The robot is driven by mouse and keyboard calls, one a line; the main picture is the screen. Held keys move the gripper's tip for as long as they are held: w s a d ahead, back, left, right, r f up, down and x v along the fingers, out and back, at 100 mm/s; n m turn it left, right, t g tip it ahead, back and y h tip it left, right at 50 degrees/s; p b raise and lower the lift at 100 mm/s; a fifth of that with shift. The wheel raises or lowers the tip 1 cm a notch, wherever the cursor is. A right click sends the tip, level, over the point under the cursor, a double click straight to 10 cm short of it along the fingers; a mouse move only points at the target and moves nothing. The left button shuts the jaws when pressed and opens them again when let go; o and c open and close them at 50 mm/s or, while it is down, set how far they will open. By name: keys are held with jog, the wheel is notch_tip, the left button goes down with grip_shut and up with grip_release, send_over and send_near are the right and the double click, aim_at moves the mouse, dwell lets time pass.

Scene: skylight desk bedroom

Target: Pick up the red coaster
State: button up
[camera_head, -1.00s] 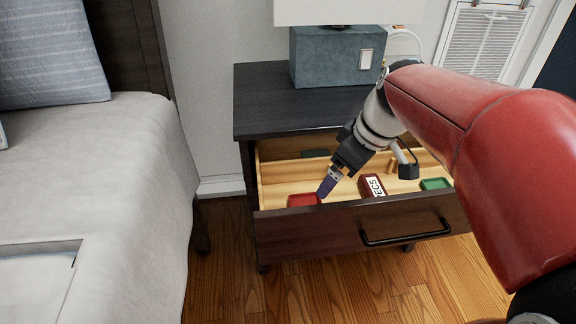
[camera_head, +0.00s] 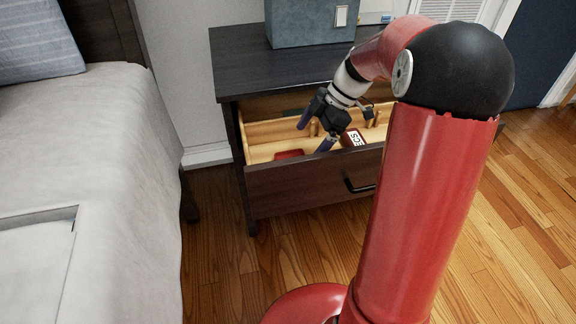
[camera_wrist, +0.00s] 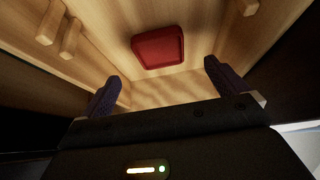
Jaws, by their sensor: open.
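The red coaster (camera_head: 289,155) lies in the open drawer (camera_head: 300,190) of the dark nightstand, near the drawer's left front in the head view. In the wrist view the coaster (camera_wrist: 158,48) is a red rounded square on the light wooden drawer floor, beyond the fingertips and roughly between them. My gripper (camera_head: 315,133) is at the drawer, its two purple fingers spread apart. The fingers (camera_wrist: 163,82) also show wide apart and empty in the wrist view. The drawer front partly hides the coaster in the head view.
A red and white box with lettering (camera_head: 354,138) lies in the drawer to the right of the coaster. Wooden pegs (camera_wrist: 70,38) stand in the drawer. The nightstand top (camera_head: 240,62) overhangs behind, with a lamp base (camera_head: 300,24) on it. The bed (camera_head: 100,150) is at left.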

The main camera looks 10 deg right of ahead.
jog(key=x, duration=0.7)
jog(key=shift+c, duration=0.5)
jog(key=c, duration=1)
